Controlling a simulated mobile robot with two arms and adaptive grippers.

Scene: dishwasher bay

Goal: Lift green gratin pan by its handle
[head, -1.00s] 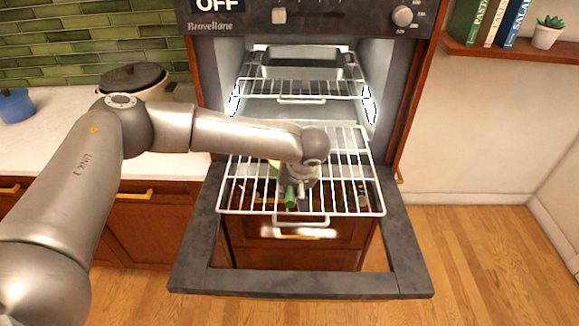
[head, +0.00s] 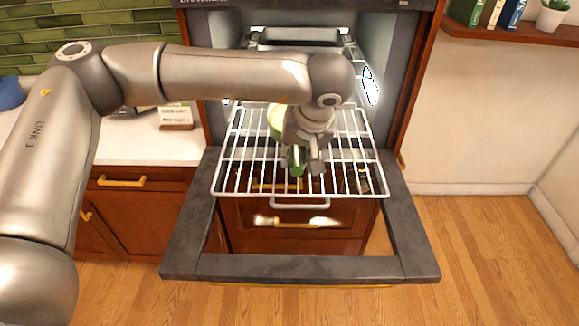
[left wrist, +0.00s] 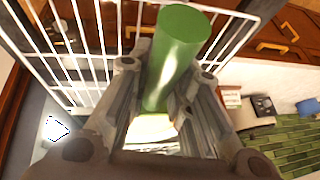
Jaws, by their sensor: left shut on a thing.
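The green gratin pan (head: 275,121) shows mostly behind my left gripper in the head view, above the pulled-out oven rack (head: 236,152). Its pale inside shows at the gripper's left, and its green handle (head: 296,159) points toward the front. My left gripper (head: 306,163) is shut on the handle. In the left wrist view the green handle (left wrist: 175,55) lies between the two fingers, and the pale pan body (left wrist: 152,127) is partly hidden behind them. The pan appears raised off the rack, though the exact gap is hard to tell. My right gripper is not in view.
The oven door (head: 300,268) is folded down below the rack. Another dark pan (head: 300,36) sits on an upper rack inside the oven. The counter (head: 150,145) at left holds a small card (head: 176,116). The floor at right is clear.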

